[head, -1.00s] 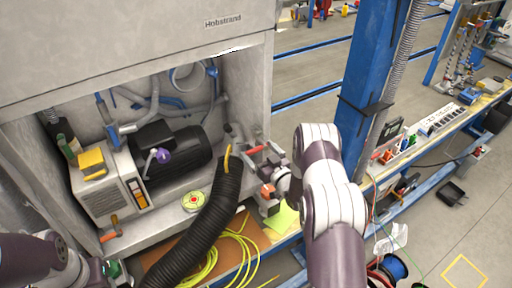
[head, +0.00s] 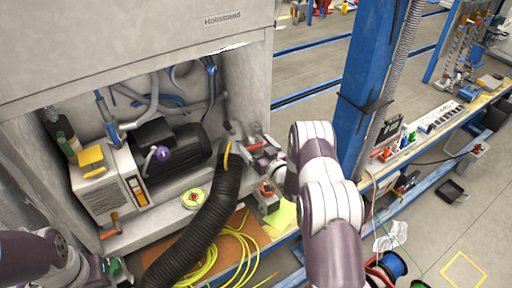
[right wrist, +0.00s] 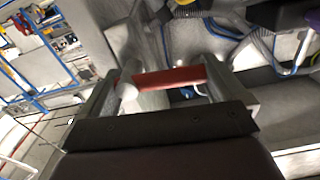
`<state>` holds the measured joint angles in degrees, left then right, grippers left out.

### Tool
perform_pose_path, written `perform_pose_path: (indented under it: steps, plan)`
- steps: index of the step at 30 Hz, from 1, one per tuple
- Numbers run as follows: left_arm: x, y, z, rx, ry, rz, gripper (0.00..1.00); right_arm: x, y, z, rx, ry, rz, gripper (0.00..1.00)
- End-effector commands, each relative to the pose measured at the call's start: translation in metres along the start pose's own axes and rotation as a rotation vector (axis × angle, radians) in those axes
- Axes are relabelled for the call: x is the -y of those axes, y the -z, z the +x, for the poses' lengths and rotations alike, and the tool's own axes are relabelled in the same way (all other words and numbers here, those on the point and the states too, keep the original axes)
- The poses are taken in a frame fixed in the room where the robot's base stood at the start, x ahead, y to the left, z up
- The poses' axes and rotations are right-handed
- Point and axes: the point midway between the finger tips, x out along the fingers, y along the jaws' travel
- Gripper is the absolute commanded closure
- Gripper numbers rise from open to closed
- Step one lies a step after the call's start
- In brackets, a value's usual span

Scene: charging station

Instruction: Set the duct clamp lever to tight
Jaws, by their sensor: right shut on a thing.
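A black ribbed duct hose (head: 205,215) rises from the lower left to the right side of the open cabinet bay, with a yellow strip (head: 226,154) near its top end. My right gripper (head: 258,146) is beside that end, at the bay's right edge. It is shut on a red lever bar (right wrist: 170,77), which spans between its fingers in the right wrist view. The clamp body and the lever's exact setting are hidden or too small to tell. My left arm shows at the lower left; its gripper's fingers (head: 118,270) are mostly cut off or hidden.
A grey-white pump unit (head: 104,185) with a black motor (head: 178,150) fills the bay. Yellow cable (head: 215,262) coils below. A blue post (head: 366,80) stands to the right of my right arm.

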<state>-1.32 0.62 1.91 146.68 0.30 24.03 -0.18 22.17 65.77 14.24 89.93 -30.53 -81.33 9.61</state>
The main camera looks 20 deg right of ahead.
Motion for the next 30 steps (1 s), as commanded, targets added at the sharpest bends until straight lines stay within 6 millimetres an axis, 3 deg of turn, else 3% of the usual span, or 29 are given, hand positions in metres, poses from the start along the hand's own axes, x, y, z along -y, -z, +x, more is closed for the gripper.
perform_pose_path:
  steps: [30]
  plan:
    - [0.000, -0.003, 0.024, 0.000, 0.000, 0.000, 0.61, -0.016, 0.023, 0.000, -0.001, -0.002, 0.914, 0.58]
